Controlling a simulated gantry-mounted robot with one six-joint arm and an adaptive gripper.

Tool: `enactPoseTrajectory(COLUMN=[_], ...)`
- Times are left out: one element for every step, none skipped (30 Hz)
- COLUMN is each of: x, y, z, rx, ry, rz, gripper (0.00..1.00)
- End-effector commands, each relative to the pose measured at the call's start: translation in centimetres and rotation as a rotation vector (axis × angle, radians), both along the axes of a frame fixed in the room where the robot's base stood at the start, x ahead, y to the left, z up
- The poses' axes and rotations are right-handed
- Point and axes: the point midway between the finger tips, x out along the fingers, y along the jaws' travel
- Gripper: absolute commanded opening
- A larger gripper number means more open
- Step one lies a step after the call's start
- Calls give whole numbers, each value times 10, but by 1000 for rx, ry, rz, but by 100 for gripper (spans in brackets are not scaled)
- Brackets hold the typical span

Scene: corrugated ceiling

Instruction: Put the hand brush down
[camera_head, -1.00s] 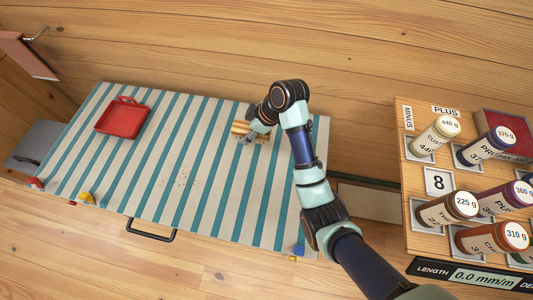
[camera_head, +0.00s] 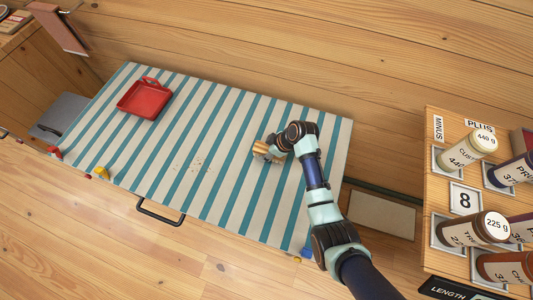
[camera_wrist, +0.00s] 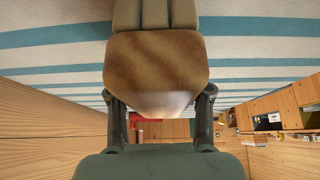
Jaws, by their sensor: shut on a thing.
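The hand brush (camera_head: 265,153) has a light wooden body in the head view. It is over the right part of the striped table. My gripper (camera_head: 275,147) is shut on it. In the wrist view the brush (camera_wrist: 155,65) is a brown block with a pale part, and the fingers of my gripper (camera_wrist: 160,100) stand on either side of it. The striped cloth shows behind it. I cannot tell whether the brush touches the table. Its bristles are not clearly visible.
The striped table (camera_head: 225,195) has clear room around the brush. Small crumbs (camera_head: 199,164) lie to its left, and a red dustpan (camera_head: 145,98) lies at the far left. A rack (camera_head: 450,262) with several labelled jars stands at the right.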

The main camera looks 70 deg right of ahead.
Motion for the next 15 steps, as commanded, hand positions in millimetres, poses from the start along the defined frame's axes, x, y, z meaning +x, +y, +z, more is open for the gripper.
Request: enactPoseTrajectory(x=[0,0,0,0,0,0,0,0,0,0,0,0,0,0,0], y=[0,0,0,0,0,0,0,0,0,0,0,0,0,0,0], z=[-12,-16,-19,-21,-22,-21,-21,-21,-21,-21,-21,-22,-23,-25,-26], rx=[3,2,1,0,-1,-1,-2,-1,-1,-1,-1,-1,-1,-1,-1], ry=[1,1,0,0,0,-1,-1,-1,-1,-1,-1,-1,-1,-1,-1], rz=[-1,-1,0,-1,0,0,0,0,0,0,0,0,0,0,0], gripper=[22,22,22,22,22,22,22,22,22,22,22,22,22,22,22])
